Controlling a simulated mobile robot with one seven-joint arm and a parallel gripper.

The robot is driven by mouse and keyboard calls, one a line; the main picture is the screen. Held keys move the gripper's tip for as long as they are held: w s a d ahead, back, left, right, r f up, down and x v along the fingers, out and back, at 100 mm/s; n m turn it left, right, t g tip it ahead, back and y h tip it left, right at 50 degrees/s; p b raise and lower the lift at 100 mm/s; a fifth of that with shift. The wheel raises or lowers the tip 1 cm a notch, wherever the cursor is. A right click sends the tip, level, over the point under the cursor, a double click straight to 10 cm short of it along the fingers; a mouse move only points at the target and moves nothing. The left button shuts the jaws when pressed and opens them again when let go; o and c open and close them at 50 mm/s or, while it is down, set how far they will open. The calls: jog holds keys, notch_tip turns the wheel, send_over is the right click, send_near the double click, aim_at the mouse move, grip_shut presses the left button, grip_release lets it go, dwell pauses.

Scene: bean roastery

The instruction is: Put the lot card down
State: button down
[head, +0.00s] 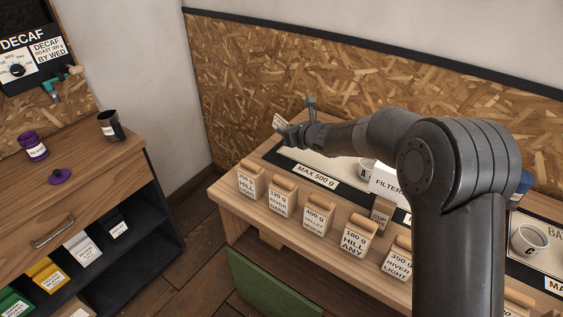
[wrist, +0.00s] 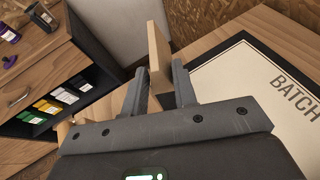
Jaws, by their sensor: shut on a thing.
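The lot card (head: 278,122) is a small pale piece held at the tip of my gripper (head: 285,130), above the far left part of the bench (head: 232,190). In the wrist view the card (wrist: 158,50) shows as a thin wooden-edged slab, standing on edge between the two fingers of my gripper (wrist: 160,76). The gripper is shut on it. The card's printed face is turned away in the wrist view.
Several labelled blocks, such as one reading "HILL DARK" (head: 250,183), line the bench's front edge. A cup (head: 366,168) and a "FILTER" box (head: 386,182) stand near my arm. A cabinet (head: 65,195) with a purple jar (head: 33,146) and dark jug (head: 110,126) is at left.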

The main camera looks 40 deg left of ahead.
aim_at(287, 167)
notch_tip(287, 167, down, 13)
jog(key=shift+r, duration=0.1)
dwell(0.4)
jog(key=c, duration=1.1)
grip_release()
jog(key=shift+c, duration=0.2)
jog(key=v, duration=0.5)
notch_tip(287, 167, up, 7)
